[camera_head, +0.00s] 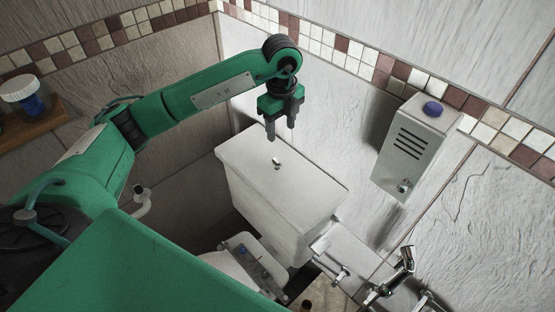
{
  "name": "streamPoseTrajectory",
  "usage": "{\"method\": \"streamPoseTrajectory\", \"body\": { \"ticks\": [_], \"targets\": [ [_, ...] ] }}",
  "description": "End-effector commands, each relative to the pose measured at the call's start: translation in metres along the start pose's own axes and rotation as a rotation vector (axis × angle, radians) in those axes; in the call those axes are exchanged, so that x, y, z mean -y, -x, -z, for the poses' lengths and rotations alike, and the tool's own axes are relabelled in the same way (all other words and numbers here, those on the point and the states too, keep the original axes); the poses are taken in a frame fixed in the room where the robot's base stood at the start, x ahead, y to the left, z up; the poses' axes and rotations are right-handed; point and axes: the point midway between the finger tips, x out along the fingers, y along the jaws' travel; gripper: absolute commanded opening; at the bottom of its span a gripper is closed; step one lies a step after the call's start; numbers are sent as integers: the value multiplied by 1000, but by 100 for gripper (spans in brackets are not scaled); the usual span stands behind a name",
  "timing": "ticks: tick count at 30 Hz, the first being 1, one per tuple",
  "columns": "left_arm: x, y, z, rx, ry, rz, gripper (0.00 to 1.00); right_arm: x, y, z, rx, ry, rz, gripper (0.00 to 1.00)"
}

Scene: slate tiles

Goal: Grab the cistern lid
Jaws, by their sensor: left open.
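The white cistern lid (300,182) lies flat on top of the white cistern (262,205) in the corner of the room. A small chrome button (277,162) sits on the lid. My left gripper (281,133) points down over the far left part of the lid, near its back edge. Its fingers are apart with nothing between them. It appears to be above the lid, but I cannot tell the exact gap. My right gripper does not show.
A wooden shelf (38,127) with a jar (22,96) is at the left. The toilet seat (240,262) lies below the cistern.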

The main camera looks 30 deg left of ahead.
Motion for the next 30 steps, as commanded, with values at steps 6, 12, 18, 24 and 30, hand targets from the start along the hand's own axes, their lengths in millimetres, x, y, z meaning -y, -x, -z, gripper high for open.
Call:
{"method": "streamPoseTrajectory", "body": {
  "ticks": [6, 12, 18, 24, 30],
  "targets": [
    [-2, -40, 0, -1, 2, -7, 52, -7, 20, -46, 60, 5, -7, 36],
    [-2, -71, -1, 0, 2, -4, 52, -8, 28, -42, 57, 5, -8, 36],
    [-3, -82, -1, 0, 2, -4, 52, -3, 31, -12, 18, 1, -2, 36],
    [-9, -103, -5, 1, 2, -6, 52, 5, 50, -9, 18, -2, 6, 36],
    [-10, -127, -5, 1, 1, -3, 52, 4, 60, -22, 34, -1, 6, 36]
  ]
}}
